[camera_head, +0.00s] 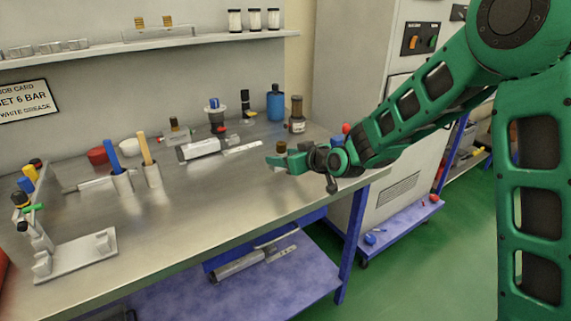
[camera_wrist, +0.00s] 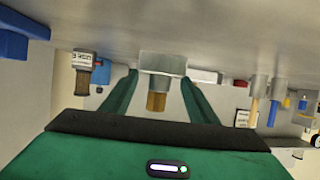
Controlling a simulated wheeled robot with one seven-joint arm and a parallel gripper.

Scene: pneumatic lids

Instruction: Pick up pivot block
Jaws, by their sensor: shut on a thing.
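The pivot block looks like a pale grey metal block (camera_wrist: 163,62) with a brass-brown round stub, and it sits between my green fingers in the wrist view, which appears upside down. My gripper (camera_head: 276,163) is shut on it, close over the workbench near its front right edge. In the head view the brown stub (camera_head: 281,147) shows above the fingers, and the fingers mostly hide the grey part. I cannot tell whether the block still touches the bench top.
A brown jar (camera_head: 297,116) and a blue bottle (camera_head: 275,103) stand behind my gripper. A grey cylinder unit (camera_head: 202,148) with a rod lies to the left. Tool cups (camera_head: 152,175) and a pale fixture (camera_head: 75,258) are farther left. The bench's front middle (camera_head: 225,190) is clear.

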